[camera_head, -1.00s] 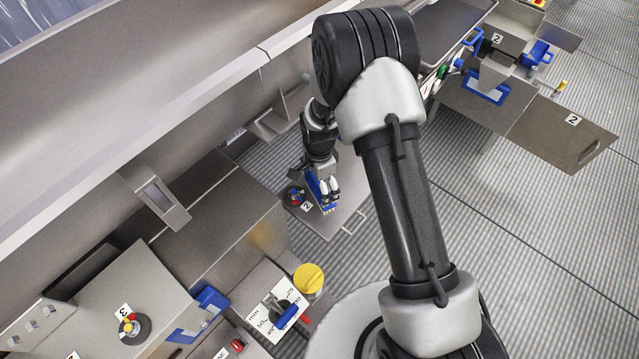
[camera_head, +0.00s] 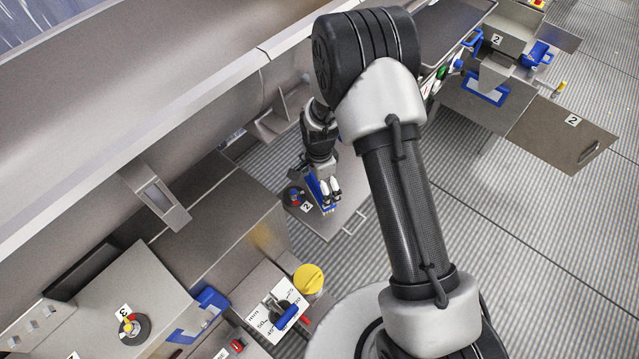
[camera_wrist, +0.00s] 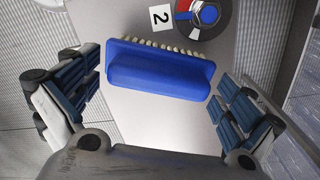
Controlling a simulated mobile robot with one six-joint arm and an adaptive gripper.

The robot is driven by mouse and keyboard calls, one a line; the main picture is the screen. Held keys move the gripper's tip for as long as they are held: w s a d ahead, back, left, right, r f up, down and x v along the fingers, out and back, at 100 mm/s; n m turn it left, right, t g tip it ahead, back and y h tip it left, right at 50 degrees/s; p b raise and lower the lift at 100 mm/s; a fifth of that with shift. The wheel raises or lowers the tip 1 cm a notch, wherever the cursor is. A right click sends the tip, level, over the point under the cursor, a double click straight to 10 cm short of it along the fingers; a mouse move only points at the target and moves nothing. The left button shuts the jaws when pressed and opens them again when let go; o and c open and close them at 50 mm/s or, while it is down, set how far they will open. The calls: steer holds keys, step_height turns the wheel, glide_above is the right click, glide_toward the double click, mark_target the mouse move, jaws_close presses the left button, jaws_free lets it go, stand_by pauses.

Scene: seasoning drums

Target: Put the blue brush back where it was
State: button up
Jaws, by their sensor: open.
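The blue brush (camera_wrist: 158,70) lies between the spread fingers of my gripper (camera_wrist: 158,100) in the wrist view, with pale bristles showing along its far edge. The fingers stand apart from it on both sides. In the head view my gripper (camera_head: 328,190) is over a small grey metal surface, and the brush (camera_head: 328,209) shows only in part below the fingers. The brush is on or just above the grey surface (camera_wrist: 150,120); I cannot tell whether it touches.
A round dial with a red and blue knob (camera_wrist: 204,14) and a "2" label (camera_wrist: 160,17) sit just beyond the brush. A wire handle (camera_head: 354,222) is at the surface's edge. A yellow-capped part (camera_head: 309,279) and a scale plate (camera_head: 276,309) are nearer, and a large metal trough runs along the left.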

step_height(320, 180, up, 22)
steer(key=s+d+n+t+p, duration=0.1)
steer(key=s+d+n, duration=0.1)
steer(key=s+d+r+n+t, duration=0.1)
steer(key=s+d+r+n, duration=0.4)
steer(key=r, duration=0.5)
steer(key=s+d+r+n+t, duration=0.1)
steer(key=s+r+n, duration=0.2)
steer(key=s, duration=0.6)
steer(key=s+d+r+n+t, duration=0.1)
steer(key=s+d+r+n, duration=0.1)
steer(key=s, duration=0.7)
steer(key=shift+r+n+t, duration=0.3)
steer(key=shift+r+n, duration=0.4)
